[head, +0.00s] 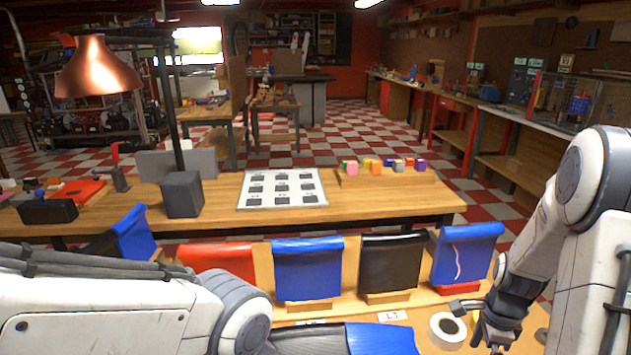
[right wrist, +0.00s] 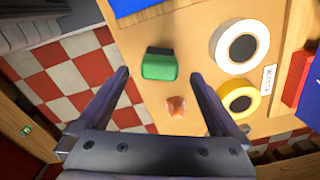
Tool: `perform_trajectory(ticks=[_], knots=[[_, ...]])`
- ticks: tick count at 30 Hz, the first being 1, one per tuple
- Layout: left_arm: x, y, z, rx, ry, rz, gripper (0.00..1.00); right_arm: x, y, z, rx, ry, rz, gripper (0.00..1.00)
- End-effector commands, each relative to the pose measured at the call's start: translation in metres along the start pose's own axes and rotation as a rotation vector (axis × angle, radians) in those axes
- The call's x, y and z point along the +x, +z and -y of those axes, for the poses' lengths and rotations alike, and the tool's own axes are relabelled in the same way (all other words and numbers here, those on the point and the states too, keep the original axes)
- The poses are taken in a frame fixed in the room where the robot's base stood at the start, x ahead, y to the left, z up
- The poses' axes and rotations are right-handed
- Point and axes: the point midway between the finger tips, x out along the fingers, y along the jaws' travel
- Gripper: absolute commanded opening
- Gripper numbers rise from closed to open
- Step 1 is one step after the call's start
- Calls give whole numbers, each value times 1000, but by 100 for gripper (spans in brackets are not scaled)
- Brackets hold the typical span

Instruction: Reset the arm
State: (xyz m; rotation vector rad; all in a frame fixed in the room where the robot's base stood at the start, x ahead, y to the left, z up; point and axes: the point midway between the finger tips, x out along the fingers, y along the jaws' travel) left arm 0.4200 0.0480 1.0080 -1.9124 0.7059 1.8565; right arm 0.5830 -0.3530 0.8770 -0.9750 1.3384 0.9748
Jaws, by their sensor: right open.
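My right gripper (head: 492,338) is low over the right end of the near bench in the head view. In the right wrist view it (right wrist: 160,76) is open, with its two fingers apart and nothing held. A green block (right wrist: 160,67) shows between the fingertips, and a small orange piece (right wrist: 176,106) lies nearer the palm; I cannot tell the height above them. My left arm (head: 110,310) crosses the lower left of the head view; its gripper is not in view.
A white tape roll (head: 447,329) lies beside the right gripper, with a yellow roll (right wrist: 238,98) near it. Blue (head: 308,268), black (head: 392,262) and red covers stand along the near bench. The far table holds a white tray (head: 241,204), coloured blocks and a copper lamp (head: 95,72).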

Motion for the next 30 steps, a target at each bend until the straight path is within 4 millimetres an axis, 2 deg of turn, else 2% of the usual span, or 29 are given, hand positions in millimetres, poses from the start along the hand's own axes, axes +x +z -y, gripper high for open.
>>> perform_trajectory(ticks=[1, 6, 9, 18, 27, 30], knots=[[-1, 0, 0, 0, 0, 0, 100, -11, 0, 1, 0, -6, -1, 100], [-2, 0, 0, 0, 0, 0, 100, -40, 0, 1, 0, -6, -1, 100], [0, 0, 0, 0, 0, 0, 100, -15, 0, -2, 0, 8, 1, 100], [2, 0, 0, 0, 0, 0, 100, 41, 0, -1, 0, 7, 2, 100], [5, 0, 0, 0, 0, 0, 100, 90, 0, -1, 1, 4, 1, 100], [2, 0, 0, 0, 0, 0, 100, 71, 0, 2, 0, -7, -1, 100]])
